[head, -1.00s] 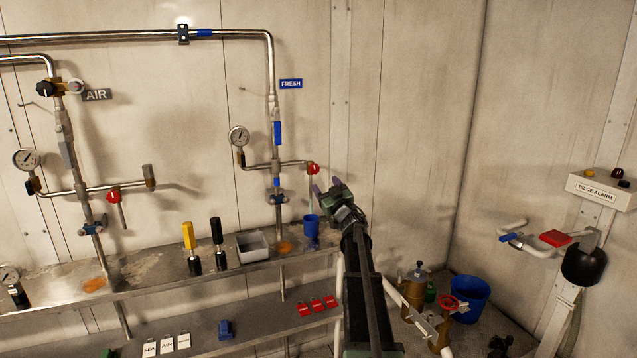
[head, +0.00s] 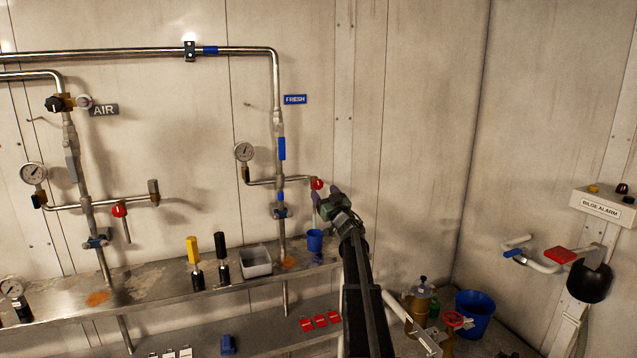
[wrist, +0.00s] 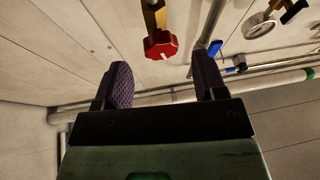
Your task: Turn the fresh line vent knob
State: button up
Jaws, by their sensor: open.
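The fresh line vent knob (head: 317,184) is red and sits at the right end of the side branch on the pipe under the blue FRESH sign (head: 295,99). In the wrist view the red knob (wrist: 160,44), with a pale mark on its face, shows beyond my fingertips, between their lines and apart from them. My gripper (head: 325,199) is just below and right of the knob in the head view. In the wrist view my gripper (wrist: 163,86) has its two purple pads spread wide with nothing between them.
A pressure gauge (head: 244,152) is on the branch's left end. A blue cup (head: 315,240) stands on the shelf below the knob. A similar red knob (head: 119,210) is on the AIR line.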

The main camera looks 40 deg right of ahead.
aim_at(319, 186)
jog(key=p+x, duration=0.1)
jog(key=x, duration=0.4)
jog(key=shift+c, duration=0.3)
jog(key=c, duration=0.9)
jog(key=shift+o, duration=0.2)
jog(key=n+y+p, duration=0.1)
jog(key=n, duration=0.2)
jog(key=shift+r+y, duration=0.15)
jog(key=shift+y, duration=0.15)
jog(key=shift+n+y, duration=0.4)
jog(key=shift+n, duration=0.2)
jog(key=o, duration=0.9)
jog(key=shift+s+f, duration=0.1)
jog(key=shift+f, duration=0.1)
